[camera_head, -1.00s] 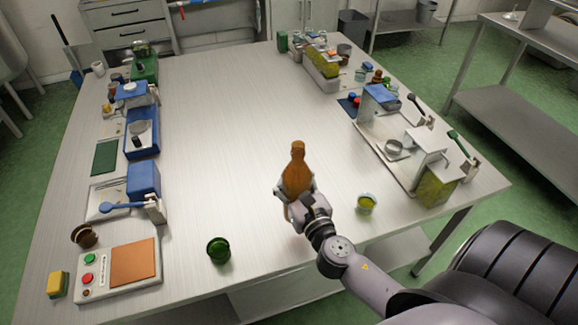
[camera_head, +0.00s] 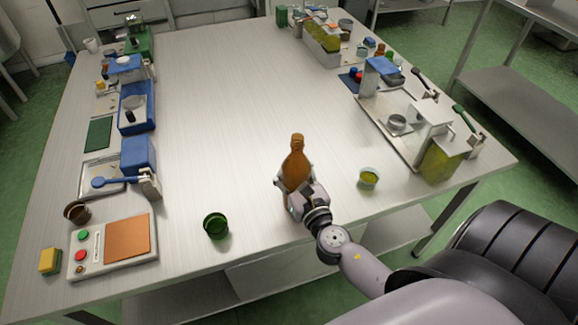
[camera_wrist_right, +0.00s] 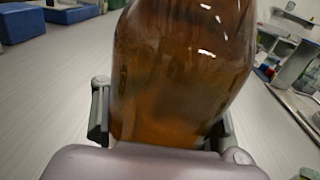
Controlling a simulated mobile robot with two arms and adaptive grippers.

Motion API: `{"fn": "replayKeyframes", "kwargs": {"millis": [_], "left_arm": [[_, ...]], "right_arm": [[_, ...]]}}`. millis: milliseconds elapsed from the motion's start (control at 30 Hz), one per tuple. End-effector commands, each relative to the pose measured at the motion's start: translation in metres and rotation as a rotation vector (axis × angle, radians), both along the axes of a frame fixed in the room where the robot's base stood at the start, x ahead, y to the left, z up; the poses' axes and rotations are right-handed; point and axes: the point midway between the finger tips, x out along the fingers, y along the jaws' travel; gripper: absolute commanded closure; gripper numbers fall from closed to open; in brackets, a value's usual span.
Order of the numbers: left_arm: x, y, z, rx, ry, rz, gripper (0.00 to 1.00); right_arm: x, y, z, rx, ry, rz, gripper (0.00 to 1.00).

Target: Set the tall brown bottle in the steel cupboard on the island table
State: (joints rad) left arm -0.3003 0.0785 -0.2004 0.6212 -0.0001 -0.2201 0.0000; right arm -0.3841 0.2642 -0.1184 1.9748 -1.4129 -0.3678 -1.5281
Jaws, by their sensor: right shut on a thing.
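The tall brown bottle (camera_head: 296,162) is upright at the front part of the island table (camera_head: 215,110). My right gripper (camera_head: 291,186) is shut around its lower body. In the right wrist view the bottle (camera_wrist_right: 180,75) fills the middle, with a finger on each side of it. The bottle's base is hidden by the gripper, so I cannot tell whether it touches the tabletop. The steel cupboard is not clearly identifiable in these frames. My left gripper is not in view.
A green cup (camera_head: 215,226) stands left of the bottle and a small yellow-filled bowl (camera_head: 369,178) right of it. A push-button panel (camera_head: 115,246) lies at the front left. Equipment lines both table sides. The table's middle is clear.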

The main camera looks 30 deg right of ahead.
Motion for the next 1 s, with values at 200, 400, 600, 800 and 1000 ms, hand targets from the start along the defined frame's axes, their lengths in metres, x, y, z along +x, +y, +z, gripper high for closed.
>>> {"fn": "replayKeyframes", "kwargs": {"millis": [200,400,600,800,1000], "left_arm": [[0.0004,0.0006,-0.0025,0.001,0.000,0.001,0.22],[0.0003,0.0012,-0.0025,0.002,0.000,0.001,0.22],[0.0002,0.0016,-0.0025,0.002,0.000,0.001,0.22],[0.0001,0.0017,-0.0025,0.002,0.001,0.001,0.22],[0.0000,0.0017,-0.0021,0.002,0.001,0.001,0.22]], "right_arm": [[0.0001,-0.0001,-0.0026,0.000,0.000,0.000,0.56],[0.0000,-0.0001,-0.0026,0.000,0.000,0.000,0.43],[0.0000,-0.0001,-0.0026,0.000,0.000,0.000,0.29],[0.0000,-0.0001,-0.0026,0.000,0.000,0.000,0.27],[0.0000,-0.0001,-0.0022,0.000,0.000,0.000,0.27]]}}
